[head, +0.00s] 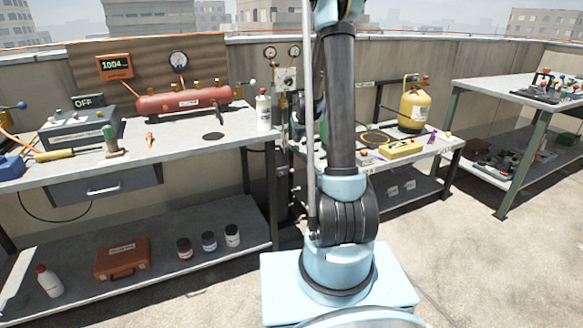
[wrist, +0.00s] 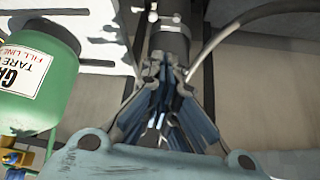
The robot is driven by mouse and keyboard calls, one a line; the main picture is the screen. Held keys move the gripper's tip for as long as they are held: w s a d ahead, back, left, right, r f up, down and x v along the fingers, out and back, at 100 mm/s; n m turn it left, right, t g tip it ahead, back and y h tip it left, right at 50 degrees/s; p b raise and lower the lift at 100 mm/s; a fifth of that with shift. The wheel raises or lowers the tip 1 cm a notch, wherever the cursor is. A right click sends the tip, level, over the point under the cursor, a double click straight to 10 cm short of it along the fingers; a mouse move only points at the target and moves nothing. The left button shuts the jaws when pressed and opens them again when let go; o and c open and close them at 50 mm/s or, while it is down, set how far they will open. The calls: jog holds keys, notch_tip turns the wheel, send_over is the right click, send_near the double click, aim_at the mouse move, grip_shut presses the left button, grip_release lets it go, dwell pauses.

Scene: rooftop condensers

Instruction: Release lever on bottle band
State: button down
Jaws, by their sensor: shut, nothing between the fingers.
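My gripper (wrist: 168,75) shows in the wrist view, its blue-padded fingers drawn together at their tips with nothing between them. A dark cylindrical part (wrist: 170,38) appears just beyond the fingertips; I cannot tell whether they touch. A green bottle (wrist: 38,85) with a white label stands to the left of the gripper, apart from it, with brass fittings (wrist: 15,158) at the lower left. I cannot make out the bottle band or its lever.
A left bench holds a red tank (head: 183,102) and a white bottle (head: 263,110). A gauge panel (head: 285,78) stands between benches. A yellow cylinder (head: 414,106) is on the middle bench. A grey hose (wrist: 225,32) curves right of the gripper. Open floor lies at the right front.

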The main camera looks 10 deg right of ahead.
jog(key=w+f+t, duration=0.1)
jog(key=w+f, duration=0.6)
jog(key=f, duration=0.2)
jog(key=w+f, duration=0.6)
jog(key=f, duration=0.4)
jog(key=shift+w+d+f+t, duration=0.15)
jog(key=shift+w+d+t, duration=0.25)
jog(key=shift+d, duration=0.05)
jog(key=shift+w+f, duration=0.1)
jog(key=x, duration=0.9)
jog(key=shift+w+f, duration=0.2)
jog(key=shift+f, duration=0.05)
